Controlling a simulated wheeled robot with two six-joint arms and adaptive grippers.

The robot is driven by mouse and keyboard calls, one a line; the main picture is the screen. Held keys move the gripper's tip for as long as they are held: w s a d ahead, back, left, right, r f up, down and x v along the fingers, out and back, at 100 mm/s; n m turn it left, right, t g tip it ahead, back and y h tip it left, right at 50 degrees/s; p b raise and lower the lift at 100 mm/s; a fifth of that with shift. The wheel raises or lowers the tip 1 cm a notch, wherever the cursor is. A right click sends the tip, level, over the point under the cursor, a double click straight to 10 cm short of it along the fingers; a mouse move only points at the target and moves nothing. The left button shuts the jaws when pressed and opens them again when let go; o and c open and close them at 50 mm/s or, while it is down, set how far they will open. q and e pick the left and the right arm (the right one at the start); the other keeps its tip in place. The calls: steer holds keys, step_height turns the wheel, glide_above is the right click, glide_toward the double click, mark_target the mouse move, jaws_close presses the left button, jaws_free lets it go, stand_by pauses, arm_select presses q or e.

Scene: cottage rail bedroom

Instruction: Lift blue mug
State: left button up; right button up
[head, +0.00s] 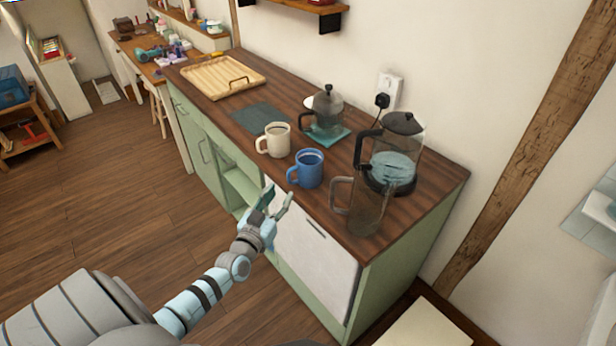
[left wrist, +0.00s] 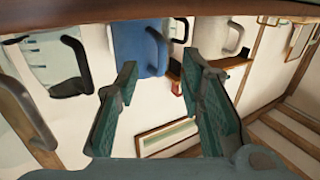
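The blue mug (head: 308,168) stands upright on the wooden counter (head: 230,107) near its front edge, its handle toward the lower left. My left gripper (head: 277,194) is open and empty, in front of the counter edge and just short of the mug. In the left wrist view, which looks upside down, the blue mug (left wrist: 136,48) shows beyond the two spread fingers of the left gripper (left wrist: 160,64), with its handle toward the gap between them. The fingers appear apart from the mug. My right gripper is in neither view.
A cream mug (head: 277,140) stands just behind and left of the blue mug. To the right are a glass jug (head: 369,207) and a kettle (head: 402,146). A dark-lidded pot (head: 327,108) stands behind. A wooden tray (head: 222,78) lies farther left.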

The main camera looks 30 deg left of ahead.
mark_target(289, 179)
arm_select(q)
steer(key=b+x, duration=0.1)
steer(key=x, duration=0.1)
steer(key=b+x, duration=0.1)
steer(key=x, duration=0.2)
steer(key=shift+w+r, duration=0.1)
steer(key=shift+r, duration=0.15)
steer(key=shift+w, duration=0.15)
steer(key=shift+r, duration=0.15)
jaws_close()
